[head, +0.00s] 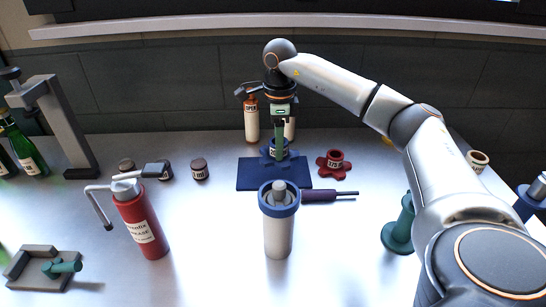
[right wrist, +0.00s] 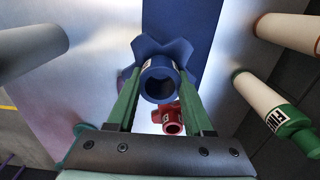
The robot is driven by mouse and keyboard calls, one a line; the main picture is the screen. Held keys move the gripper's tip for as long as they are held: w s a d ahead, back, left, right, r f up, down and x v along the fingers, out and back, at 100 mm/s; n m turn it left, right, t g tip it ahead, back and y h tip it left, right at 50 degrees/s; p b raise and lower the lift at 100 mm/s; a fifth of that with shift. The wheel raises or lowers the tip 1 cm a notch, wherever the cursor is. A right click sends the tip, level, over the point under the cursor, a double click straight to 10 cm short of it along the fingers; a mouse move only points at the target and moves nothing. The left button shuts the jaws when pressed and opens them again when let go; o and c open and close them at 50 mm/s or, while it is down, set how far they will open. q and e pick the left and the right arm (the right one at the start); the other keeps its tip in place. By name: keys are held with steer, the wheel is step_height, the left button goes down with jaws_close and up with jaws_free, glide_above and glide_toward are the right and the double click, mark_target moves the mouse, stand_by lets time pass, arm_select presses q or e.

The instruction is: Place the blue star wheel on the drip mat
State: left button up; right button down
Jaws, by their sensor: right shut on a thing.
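The blue star wheel (head: 270,152) is at the tips of my right gripper (head: 279,146), over the back part of the dark blue drip mat (head: 250,177). In the right wrist view the blue star wheel (right wrist: 163,51) sits between the green fingers of my right gripper (right wrist: 160,100), which is shut on it. The drip mat (right wrist: 205,25) shows behind the wheel there. I cannot tell whether the wheel touches the mat. My left gripper is not in view.
A red star wheel (head: 333,163) lies just right of the mat. A white canister with a blue rim (head: 278,235) and a purple-handled tool (head: 325,196) are in front of it. Bottles (head: 251,120) stand behind. A red extinguisher-like bottle (head: 142,225) stands front left.

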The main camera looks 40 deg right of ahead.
mark_target(273, 148)
steer(key=w+f, duration=0.1)
steer(key=f, duration=0.1)
steer(key=w+d+f, duration=0.1)
steer(key=w, duration=0.1)
steer(key=shift+f, duration=1.9)
steer(key=shift+f, duration=0.2)
steer(key=shift+c, duration=1.5)
jaws_free()
step_height(273, 148, up, 12)
steer(key=shift+r+p, duration=0.25)
steer(key=shift+p, duration=0.1)
